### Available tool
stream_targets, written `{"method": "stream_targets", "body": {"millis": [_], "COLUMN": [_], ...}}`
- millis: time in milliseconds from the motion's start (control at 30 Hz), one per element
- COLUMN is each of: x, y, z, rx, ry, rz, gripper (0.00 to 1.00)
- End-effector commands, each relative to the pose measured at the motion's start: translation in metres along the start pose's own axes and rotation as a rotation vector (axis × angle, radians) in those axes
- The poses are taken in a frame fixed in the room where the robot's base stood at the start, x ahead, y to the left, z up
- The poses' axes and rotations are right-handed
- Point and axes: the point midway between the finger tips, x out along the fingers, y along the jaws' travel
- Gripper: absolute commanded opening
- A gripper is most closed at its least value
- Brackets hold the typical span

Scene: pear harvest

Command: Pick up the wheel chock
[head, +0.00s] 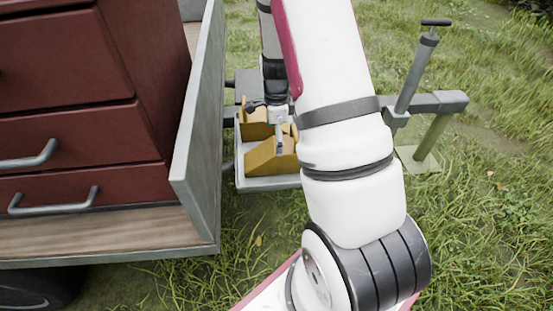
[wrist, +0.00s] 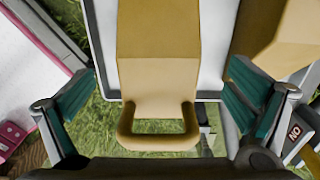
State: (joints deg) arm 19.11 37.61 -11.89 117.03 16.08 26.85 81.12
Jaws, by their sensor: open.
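Two yellow wheel chocks lie on a pale tray (head: 262,184) beside the trailer. The nearer chock (head: 268,159) is wedge-shaped, and the farther chock (head: 254,124) is partly hidden by my gripper (head: 279,132). In the wrist view, one chock (wrist: 158,60) fills the middle, with its loop handle (wrist: 158,143) toward the bottom. My gripper (wrist: 160,95) is open, with one teal-padded finger on each side of this chock and visible gaps to it. Part of the other chock (wrist: 278,32) shows at the upper right. I cannot tell which chock is between the fingers.
A trailer with a grey side wall (head: 200,120) stands close on the left, carrying a dark red drawer cabinet (head: 70,90). A grey tow bar with an upright jack (head: 417,70) is at the right. Grass (head: 490,200) lies around. My arm hides part of the middle.

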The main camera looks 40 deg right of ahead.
Motion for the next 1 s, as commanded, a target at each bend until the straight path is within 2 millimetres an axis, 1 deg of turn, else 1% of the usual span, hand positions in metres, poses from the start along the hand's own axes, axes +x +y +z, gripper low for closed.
{"method": "stream_targets", "body": {"millis": [33,267,500,600,833,867,900,967,1000], "x": [0.005,0.016,0.05,0.06,0.06,0.06,0.06,0.06,0.06], "y": [0.0,0.001,0.003,0.002,0.002,0.002,0.002,0.002,0.002], "z": [0.0,-0.001,-0.003,-0.002,-0.002,-0.002,-0.002,-0.002,-0.002], "rx": [0.0,0.0,-0.001,-0.001,-0.001,-0.001,-0.001,-0.001,-0.001], "ry": [0.0,-0.001,0.0,-0.001,-0.001,-0.001,-0.001,-0.001,-0.001], "rz": [0.001,0.001,0.003,0.001,0.0,0.0,0.0,0.0,0.0], "gripper": [0.98,0.98,0.98,0.98,0.98,0.94,0.85,0.71,0.62]}}
